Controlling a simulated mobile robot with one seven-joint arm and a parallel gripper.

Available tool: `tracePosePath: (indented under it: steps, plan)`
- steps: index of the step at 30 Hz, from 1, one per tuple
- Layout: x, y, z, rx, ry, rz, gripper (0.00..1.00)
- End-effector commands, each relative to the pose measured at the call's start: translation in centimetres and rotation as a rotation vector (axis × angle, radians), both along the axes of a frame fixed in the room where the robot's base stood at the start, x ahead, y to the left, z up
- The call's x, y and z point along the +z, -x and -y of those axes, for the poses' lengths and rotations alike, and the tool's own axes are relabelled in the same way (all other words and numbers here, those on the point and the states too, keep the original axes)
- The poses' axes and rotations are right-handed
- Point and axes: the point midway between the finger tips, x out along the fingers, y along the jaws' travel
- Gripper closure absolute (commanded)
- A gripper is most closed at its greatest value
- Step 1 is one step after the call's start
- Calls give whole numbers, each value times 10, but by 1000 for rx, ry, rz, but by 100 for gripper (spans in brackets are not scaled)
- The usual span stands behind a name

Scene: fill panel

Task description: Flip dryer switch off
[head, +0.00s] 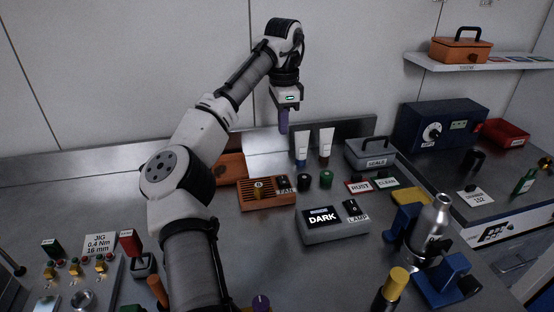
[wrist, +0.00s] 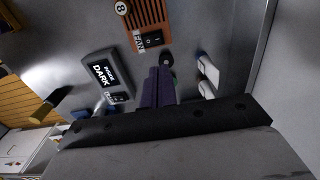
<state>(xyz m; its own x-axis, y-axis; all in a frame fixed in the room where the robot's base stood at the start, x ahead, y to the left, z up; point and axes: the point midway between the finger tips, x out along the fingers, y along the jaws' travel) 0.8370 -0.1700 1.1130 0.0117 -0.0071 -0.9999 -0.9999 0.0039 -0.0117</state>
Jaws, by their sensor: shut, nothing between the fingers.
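No label reading "dryer" is legible in either view. An orange slatted unit labelled FAN (head: 268,203) has a black rocker switch (head: 282,182) at its right end. In the wrist view, the orange unit (wrist: 150,14) and its switch (wrist: 153,39) show at the top. A grey box with a DARK display (head: 336,237) has a switch labelled LAMP (head: 350,206). The grey box also shows in the wrist view (wrist: 90,60). My gripper (head: 283,131) is shut and empty, pointing down above the back of the bench. Its purple fingers (wrist: 158,73) touch nothing visible.
Two white tubes (head: 326,142) stand behind the units, with small dark and green knobs in front. A grey SEALS case (head: 370,153) sits at right. A panel with small toggles (head: 75,268) is at lower left. A steel bottle (head: 432,222) stands at right.

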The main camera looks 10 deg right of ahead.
Motion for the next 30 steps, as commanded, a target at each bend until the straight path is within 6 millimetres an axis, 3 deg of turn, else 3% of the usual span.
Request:
tracePosePath:
  steps: [14, 20, 30]
  plan:
    - [-5, 1, -1, -1, -8, -9, 100]
    - [-33, 1, -1, -1, -6, -12, 100]
    - [-98, 1, -2, 0, -8, -10, 100]
